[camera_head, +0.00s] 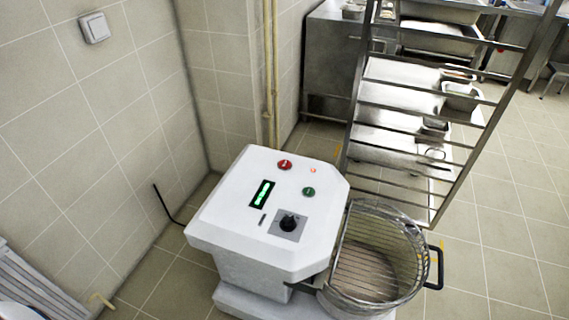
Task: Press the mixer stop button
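The mixer (225,215) stands at the centre of the head view with its white, tilted control top facing me. A red button (285,165) sits near the top's far edge, with a small lit red light (312,170) to its right. A green button (308,191) is below and right of the red one. A lit green display (262,194) is on the left, and a black knob (289,222) is on a grey plate. Which button is the stop one is not labelled legibly. Neither gripper shows in this view.
A wire-guarded bowl (375,265) with a black handle (437,268) is at the mixer's right. A metal rack (470,150) with trays stands behind it. A tiled wall with a light switch (95,28) is on the left. Tiled floor (510,230) is clear at right.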

